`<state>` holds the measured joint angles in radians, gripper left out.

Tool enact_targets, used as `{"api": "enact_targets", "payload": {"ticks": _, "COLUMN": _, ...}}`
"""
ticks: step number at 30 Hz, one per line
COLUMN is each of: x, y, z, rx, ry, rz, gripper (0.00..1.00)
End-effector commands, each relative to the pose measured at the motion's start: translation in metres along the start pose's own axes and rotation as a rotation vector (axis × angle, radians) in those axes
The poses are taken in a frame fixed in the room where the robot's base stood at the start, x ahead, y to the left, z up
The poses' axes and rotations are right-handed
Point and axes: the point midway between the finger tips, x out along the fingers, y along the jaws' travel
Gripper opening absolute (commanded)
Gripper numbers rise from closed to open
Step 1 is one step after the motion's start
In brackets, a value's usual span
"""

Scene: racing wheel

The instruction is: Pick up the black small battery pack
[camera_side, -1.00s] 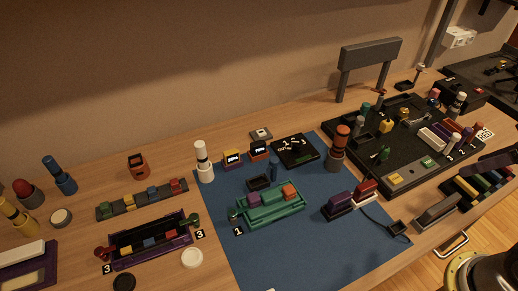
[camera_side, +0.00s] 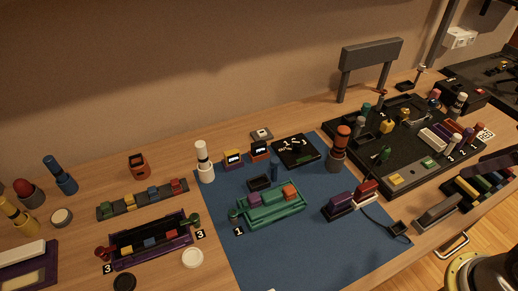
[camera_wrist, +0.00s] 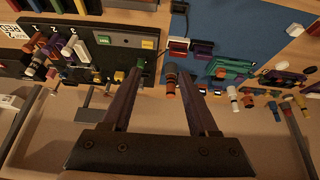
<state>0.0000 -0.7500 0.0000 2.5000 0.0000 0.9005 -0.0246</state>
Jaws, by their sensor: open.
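I cannot tell for certain which thing is the black small battery pack. One small black block (camera_side: 259,183) lies on the blue mat behind the green car chassis (camera_side: 270,208). A dark grey block (camera_side: 437,211) lies at the table's right front. My gripper (camera_wrist: 157,72) is open and empty in the wrist view, its two dark fingers apart. The green chassis also shows in the wrist view, right of the fingers. The gripper is outside the side view.
A large black board (camera_side: 380,140) crowded with parts fills the right side. A rack with coloured strips (camera_side: 475,190) lies at the right edge. A purple chassis (camera_side: 150,239) and upright bottles stand at the left. The blue mat's front (camera_side: 290,258) is clear.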

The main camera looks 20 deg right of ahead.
Motion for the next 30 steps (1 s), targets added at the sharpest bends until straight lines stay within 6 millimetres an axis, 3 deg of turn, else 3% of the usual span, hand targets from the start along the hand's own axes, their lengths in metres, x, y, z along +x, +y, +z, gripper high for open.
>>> {"api": "enact_targets", "payload": {"ticks": 5, "x": -0.006, "y": -0.003, "z": -0.002, "rx": -0.153, "ry": -0.005, "rz": -0.014, "gripper": 0.6}}
{"api": "enact_targets", "payload": {"ticks": 11, "x": -0.036, "y": -0.013, "z": -0.049, "rx": -0.401, "ry": 0.046, "rz": -0.053, "gripper": 0.6}}
{"api": "enact_targets", "payload": {"ticks": 15, "x": -0.05, "y": -0.023, "z": -0.094, "rx": -0.578, "ry": 0.06, "rz": -0.094, "gripper": 0.6}}
{"api": "enact_targets", "payload": {"ticks": 20, "x": -0.054, "y": -0.036, "z": -0.152, "rx": -0.776, "ry": 0.066, "rz": -0.153, "gripper": 0.6}}
{"api": "enact_targets", "payload": {"ticks": 26, "x": -0.035, "y": -0.06, "z": -0.23, "rx": -1.021, "ry": 0.077, "rz": -0.248, "gripper": 0.6}}
{"api": "enact_targets", "payload": {"ticks": 30, "x": -0.005, "y": -0.078, "z": -0.276, "rx": -1.165, "ry": 0.083, "rz": -0.318, "gripper": 0.6}}
